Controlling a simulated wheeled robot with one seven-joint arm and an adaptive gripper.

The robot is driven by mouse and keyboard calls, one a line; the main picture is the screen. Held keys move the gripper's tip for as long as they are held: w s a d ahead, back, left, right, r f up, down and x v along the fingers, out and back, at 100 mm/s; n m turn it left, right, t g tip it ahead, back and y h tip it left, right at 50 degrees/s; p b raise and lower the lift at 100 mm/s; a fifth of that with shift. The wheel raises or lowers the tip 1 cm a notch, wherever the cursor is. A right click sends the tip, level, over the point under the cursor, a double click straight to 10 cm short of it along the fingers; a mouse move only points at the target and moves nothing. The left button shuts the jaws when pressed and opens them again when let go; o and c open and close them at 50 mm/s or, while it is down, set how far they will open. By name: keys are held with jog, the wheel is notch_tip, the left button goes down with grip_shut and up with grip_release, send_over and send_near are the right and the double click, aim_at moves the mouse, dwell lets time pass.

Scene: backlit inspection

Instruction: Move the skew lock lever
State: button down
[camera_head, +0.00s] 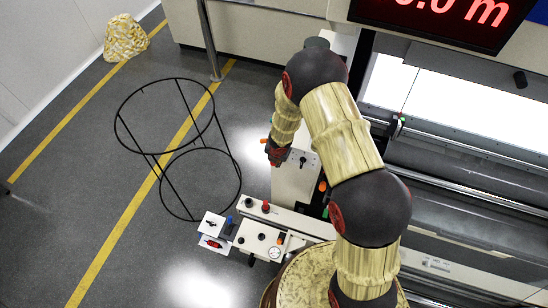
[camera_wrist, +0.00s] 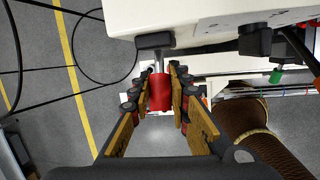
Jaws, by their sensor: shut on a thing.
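In the wrist view the lever's red cylindrical handle (camera_wrist: 160,92) sits between the two tan-padded fingers of my gripper (camera_wrist: 159,98). A short metal rod (camera_wrist: 158,61) joins the handle to a black block (camera_wrist: 155,41) on the edge of a white housing. I take this to be the skew lock lever; no label on it can be read. My gripper is shut on the handle. In the head view my gripper (camera_head: 278,153) is beside the white cabinet (camera_head: 295,185), and the lever is hidden by the gripper and arm.
A control panel (camera_head: 262,240) with knobs stands below the gripper in the head view. A black wire frame (camera_head: 160,150) stands on the open floor at left. The machine's rollers (camera_head: 460,170) and bright lit panel (camera_head: 450,100) are at right.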

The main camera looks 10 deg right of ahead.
jog(key=c, duration=1.6)
grip_release()
jog(key=shift+c, duration=0.2)
jog(key=shift+v, duration=3.7)
jog(key=shift+c, duration=0.4)
